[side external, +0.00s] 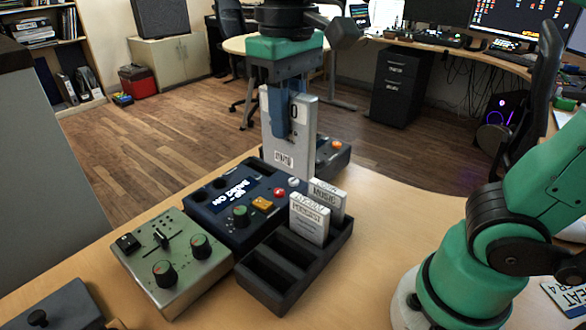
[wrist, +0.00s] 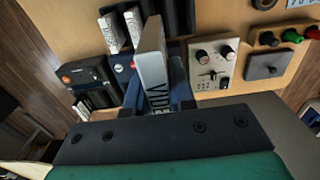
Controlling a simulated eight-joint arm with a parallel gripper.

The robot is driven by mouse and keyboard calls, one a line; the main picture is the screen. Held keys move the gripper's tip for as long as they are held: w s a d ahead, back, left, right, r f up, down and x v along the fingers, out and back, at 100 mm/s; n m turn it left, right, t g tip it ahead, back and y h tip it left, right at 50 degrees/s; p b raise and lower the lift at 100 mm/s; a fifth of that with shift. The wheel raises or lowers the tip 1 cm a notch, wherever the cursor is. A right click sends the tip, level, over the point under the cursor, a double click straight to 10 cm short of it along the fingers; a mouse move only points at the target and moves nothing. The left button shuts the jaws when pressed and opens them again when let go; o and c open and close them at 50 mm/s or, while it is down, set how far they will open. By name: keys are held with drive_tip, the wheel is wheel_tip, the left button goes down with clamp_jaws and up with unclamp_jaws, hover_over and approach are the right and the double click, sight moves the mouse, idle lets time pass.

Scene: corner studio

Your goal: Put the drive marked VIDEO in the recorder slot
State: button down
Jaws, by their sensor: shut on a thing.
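My gripper (side external: 281,122) is shut on an upright pale grey drive (side external: 304,125). In the wrist view, the held drive (wrist: 153,72) carries a partly covered label reading VIDE. It hangs above the back of a navy console (side external: 232,228) with a lit display, knobs and coloured buttons; its lower end looks clear of the surface. A dark box with an orange button (side external: 333,157) stands behind, partly hidden by the drive; it shows at left in the wrist view (wrist: 84,73). I cannot tell which unit is the recorder, and I cannot make out its slot.
A black rack (side external: 268,292) holds the PODCAST drive (side external: 309,219) and the MUSIC drive (side external: 328,198) at its far end; its nearer slots are empty. A grey-green mixer (side external: 178,263) stands left of the console.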

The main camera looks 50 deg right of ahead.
drive_tip(key=shift+r, duration=0.5)
drive_tip(key=shift+w, duration=0.1)
drive_tip(key=shift+w+d, duration=0.1)
drive_tip(key=shift+w, duration=0.25)
drive_tip(key=w+d+f, duration=0.2)
drive_tip(key=w+d, duration=0.1)
drive_tip(key=w, duration=0.3)
drive_tip(key=w+d+f, duration=0.2)
drive_tip(key=w+f, duration=0.1)
drive_tip(key=w, duration=0.3)
drive_tip(key=shift+w+d+f, duration=1.05)
drive_tip(key=shift+d+f, duration=0.25)
drive_tip(key=shift+f, duration=1)
drive_tip(key=shift+w+d+f, duration=1.05)
drive_tip(key=shift+d+f, duration=0.25)
drive_tip(key=shift+f, duration=1.05)
drive_tip(key=shift+w+d+f, duration=1.05)
drive_tip(key=shift+d+f, duration=0.25)
drive_tip(key=shift+f, duration=1)
drive_tip(key=shift+f, duration=0.55)
